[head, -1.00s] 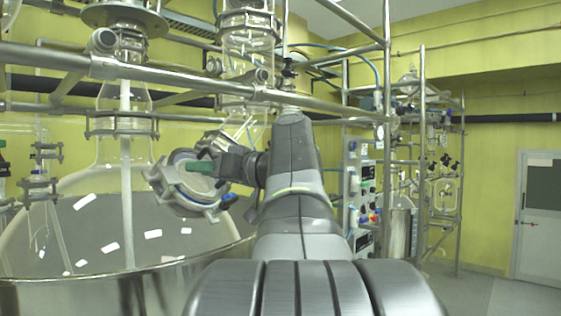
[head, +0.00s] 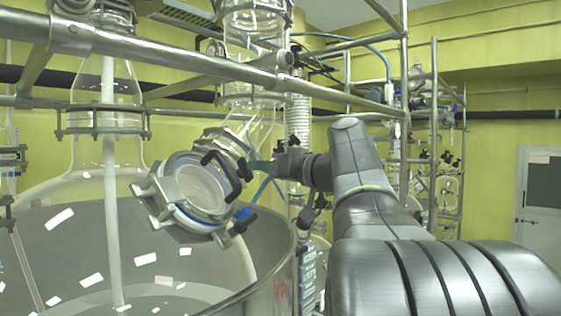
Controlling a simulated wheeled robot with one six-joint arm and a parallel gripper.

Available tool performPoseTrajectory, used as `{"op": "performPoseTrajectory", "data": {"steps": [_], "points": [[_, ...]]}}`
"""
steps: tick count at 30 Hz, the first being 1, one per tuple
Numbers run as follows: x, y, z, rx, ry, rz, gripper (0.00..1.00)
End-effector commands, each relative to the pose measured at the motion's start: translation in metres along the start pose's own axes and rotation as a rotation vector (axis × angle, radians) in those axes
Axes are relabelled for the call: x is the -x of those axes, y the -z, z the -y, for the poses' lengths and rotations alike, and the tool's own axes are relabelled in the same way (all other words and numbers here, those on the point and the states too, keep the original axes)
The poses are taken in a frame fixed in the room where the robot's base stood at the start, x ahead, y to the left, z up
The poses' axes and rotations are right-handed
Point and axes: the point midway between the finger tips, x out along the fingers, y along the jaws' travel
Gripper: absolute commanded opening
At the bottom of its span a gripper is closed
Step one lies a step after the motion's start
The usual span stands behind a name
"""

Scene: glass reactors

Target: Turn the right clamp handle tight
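A round glass port cover with a metal clamp ring (head: 150,196) sits tilted at the reactor's side, left of centre in the head view. Black clamp handles show on its rim: one at the top (head: 210,158), one on the right side (head: 243,170) and one at the lower right (head: 240,223), beside a blue part (head: 243,213). Contact cannot be told. The fingers are small and overlap, so their opening is unclear.
Steel frame rails (head: 190,62) cross above the port and in front of the glass vessel (head: 85,150). A large open metal basin (head: 262,290) stands below. A corrugated tube (head: 299,120) rises behind my arm. A white door (head: 538,200) is at the far right.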

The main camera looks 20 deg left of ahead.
Motion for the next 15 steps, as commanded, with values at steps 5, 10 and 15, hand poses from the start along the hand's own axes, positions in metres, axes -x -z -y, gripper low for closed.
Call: {"op": "performPoseTrajectory", "data": {"steps": [5, 10, 15], "points": [[-0.035, 0.003, 0.002, -0.003, 0.004, 0.003, 0.35], [-0.062, 0.002, 0.001, -0.002, 0.003, 0.002, 0.35], [-0.077, 0.001, 0.001, -0.001, 0.002, 0.001, 0.35]]}}
